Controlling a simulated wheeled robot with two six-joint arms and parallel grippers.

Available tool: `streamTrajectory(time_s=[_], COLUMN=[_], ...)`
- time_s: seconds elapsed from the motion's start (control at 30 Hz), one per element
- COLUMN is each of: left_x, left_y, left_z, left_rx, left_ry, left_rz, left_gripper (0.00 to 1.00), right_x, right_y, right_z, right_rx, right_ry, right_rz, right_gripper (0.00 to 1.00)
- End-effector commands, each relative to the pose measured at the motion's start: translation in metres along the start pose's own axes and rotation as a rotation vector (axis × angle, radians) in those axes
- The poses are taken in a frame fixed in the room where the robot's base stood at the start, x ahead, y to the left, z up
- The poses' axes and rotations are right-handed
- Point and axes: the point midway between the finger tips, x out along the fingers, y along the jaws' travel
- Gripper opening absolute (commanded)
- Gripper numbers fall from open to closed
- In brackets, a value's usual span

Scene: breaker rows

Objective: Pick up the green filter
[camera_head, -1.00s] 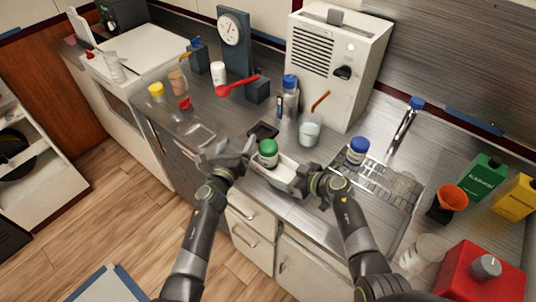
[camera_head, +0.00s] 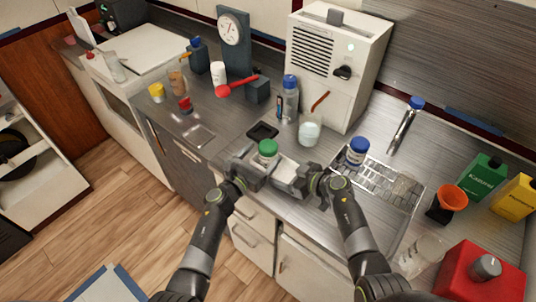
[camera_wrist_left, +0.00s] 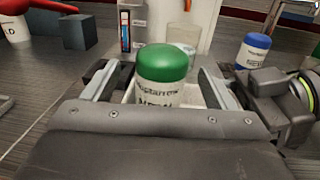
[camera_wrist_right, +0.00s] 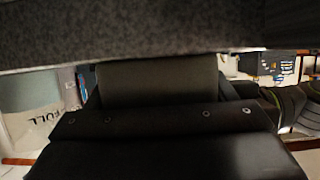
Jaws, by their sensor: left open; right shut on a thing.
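The green filter is a white jar with a green lid (camera_head: 267,148), upright at the left end of a white tray (camera_head: 289,165). In the left wrist view the jar (camera_wrist_left: 160,78) stands between the spread fingers of my left gripper (camera_wrist_left: 157,85), its label partly visible. My left gripper (camera_head: 258,167) is open at the jar, with a gap showing beside it. My right gripper (camera_head: 302,180) is at the tray's right end, shut on the tray. The right wrist view is mostly filled by dark close surfaces, so the grip itself is hard to see.
A blue-lidded jar (camera_head: 357,150) stands by a wire rack (camera_head: 385,185) to the right. A glass beaker (camera_head: 309,133) and a blue-capped bottle (camera_head: 289,98) stand behind. A black dish (camera_head: 263,131) lies close behind the green-lidded jar.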

Motion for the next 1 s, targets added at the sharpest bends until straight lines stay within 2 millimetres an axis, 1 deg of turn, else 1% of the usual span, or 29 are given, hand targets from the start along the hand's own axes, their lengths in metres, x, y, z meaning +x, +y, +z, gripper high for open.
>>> streamTrajectory(time_s=[0.13, 0.27, 0.4, 0.53, 0.77, 0.8, 0.87, 1.0], left_x=[0.013, 0.033, 0.046, 0.052, 0.052, 0.052, 0.052, 0.052], left_y=[-0.001, -0.002, -0.002, -0.001, -0.001, -0.001, -0.001, -0.001], left_z=[0.003, 0.007, 0.006, 0.006, 0.005, 0.005, 0.005, 0.005], left_rx=[0.000, -0.001, -0.002, -0.001, -0.001, -0.001, -0.001, -0.001], left_ry=[-0.001, -0.001, 0.000, 0.000, 0.000, 0.000, 0.000, 0.000], left_rz=[0.000, -0.001, 0.000, 0.002, 0.002, 0.002, 0.002, 0.002], left_gripper=[0.79, 0.79, 0.79, 0.79, 0.79, 0.78, 0.70, 0.51], right_x=[0.000, 0.000, 0.000, 0.000, 0.000, 0.000, 0.000, 0.000], right_y=[0.000, 0.000, 0.000, 0.000, 0.000, 0.000, 0.000, 0.000], right_z=[0.000, 0.000, 0.000, 0.000, 0.000, 0.000, 0.000, 0.000], right_rx=[-0.001, -0.001, -0.001, -0.001, 0.000, 0.000, 0.000, 0.000], right_ry=[0.000, 0.000, 0.000, 0.000, 0.000, 0.000, 0.000, 0.000], right_rz=[0.000, 0.000, 0.000, 0.000, 0.000, 0.000, 0.000, 0.000], right_gripper=[0.51, 0.51, 0.51, 0.51, 0.51, 0.51, 0.51, 0.51])
